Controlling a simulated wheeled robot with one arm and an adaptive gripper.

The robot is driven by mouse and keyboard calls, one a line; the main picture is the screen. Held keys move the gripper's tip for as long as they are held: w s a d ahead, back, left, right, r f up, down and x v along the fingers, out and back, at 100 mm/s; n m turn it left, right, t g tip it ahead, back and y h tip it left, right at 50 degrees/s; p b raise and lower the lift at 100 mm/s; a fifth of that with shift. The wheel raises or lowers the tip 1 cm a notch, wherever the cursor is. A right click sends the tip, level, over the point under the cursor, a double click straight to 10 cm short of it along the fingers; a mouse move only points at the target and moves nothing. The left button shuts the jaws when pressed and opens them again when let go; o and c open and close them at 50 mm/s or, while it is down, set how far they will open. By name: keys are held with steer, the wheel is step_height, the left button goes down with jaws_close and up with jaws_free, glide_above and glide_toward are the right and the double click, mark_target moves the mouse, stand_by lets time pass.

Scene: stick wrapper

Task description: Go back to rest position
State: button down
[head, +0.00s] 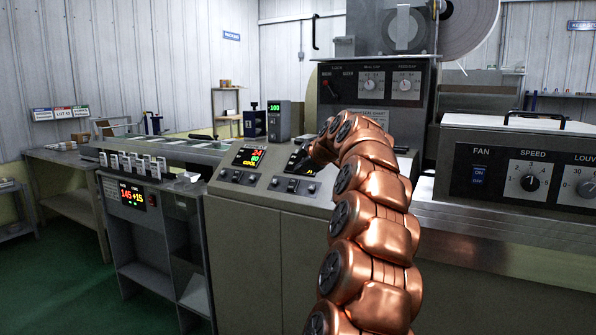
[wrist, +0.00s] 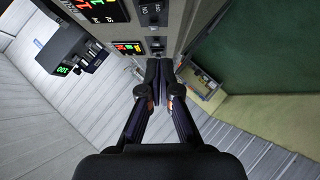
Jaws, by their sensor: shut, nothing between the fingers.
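My gripper (wrist: 159,72) shows in the wrist view with its two dark fingers together and nothing between them. In the head view my copper arm rises from the bottom and bends left, and the dark gripper (head: 300,160) is at its end, over the sloped control panel (head: 232,176) of the grey machine. The panel's lit display (head: 249,157) is just left of the gripper. In the wrist view, switches (wrist: 157,44) lie just beyond the fingertips; I cannot tell whether the fingers touch them.
A tall cabinet with knobs (head: 372,88) stands behind my arm. A fan and speed control box (head: 520,165) is at the right. A lower unit with a red display (head: 132,195) stands at the left. Green floor (head: 60,280) is clear at the lower left.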

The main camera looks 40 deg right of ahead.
steer(key=shift+s+a+r, duration=0.15)
steer(key=shift+s, duration=0.15)
stand_by(0.5)
